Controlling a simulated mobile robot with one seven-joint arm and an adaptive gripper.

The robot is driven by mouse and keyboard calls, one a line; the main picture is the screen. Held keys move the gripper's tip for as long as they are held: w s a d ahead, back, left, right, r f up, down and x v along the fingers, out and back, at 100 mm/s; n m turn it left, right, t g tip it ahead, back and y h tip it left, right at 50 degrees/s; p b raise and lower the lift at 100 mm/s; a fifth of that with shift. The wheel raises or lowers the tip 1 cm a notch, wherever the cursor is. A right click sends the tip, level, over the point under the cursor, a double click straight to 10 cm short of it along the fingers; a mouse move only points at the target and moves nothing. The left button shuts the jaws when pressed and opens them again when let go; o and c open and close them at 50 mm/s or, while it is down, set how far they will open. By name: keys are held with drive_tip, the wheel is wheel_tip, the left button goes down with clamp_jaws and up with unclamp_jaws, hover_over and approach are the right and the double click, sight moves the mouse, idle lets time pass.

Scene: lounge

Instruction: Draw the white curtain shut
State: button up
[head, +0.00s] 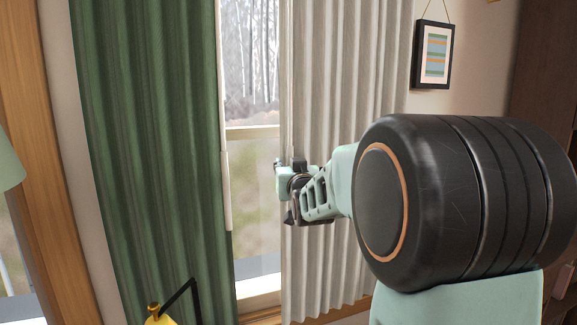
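The white curtain (350,75) hangs in folds on the right side of the window. Its left edge stands a little right of the middle of the glass. A green curtain (150,140) hangs on the left, and a strip of bare window (252,130) shows between the two. My gripper (286,188) is at the white curtain's left edge, around mid-height, reaching in from the right. The view does not show whether its fingers are closed on the edge. My arm hides part of the curtain's lower right.
A pale upright bar (227,190) runs along the green curtain's right edge. A framed picture (433,54) hangs on the wall to the right. A yellow lamp-like object (158,318) with a black arm stands at the bottom left, in front of the green curtain.

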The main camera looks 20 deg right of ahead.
drive_tip(key=shift+s, duration=0.1)
drive_tip(key=s+a, duration=0.1)
drive_tip(key=s, duration=0.6)
drive_tip(key=shift+s, duration=0.1)
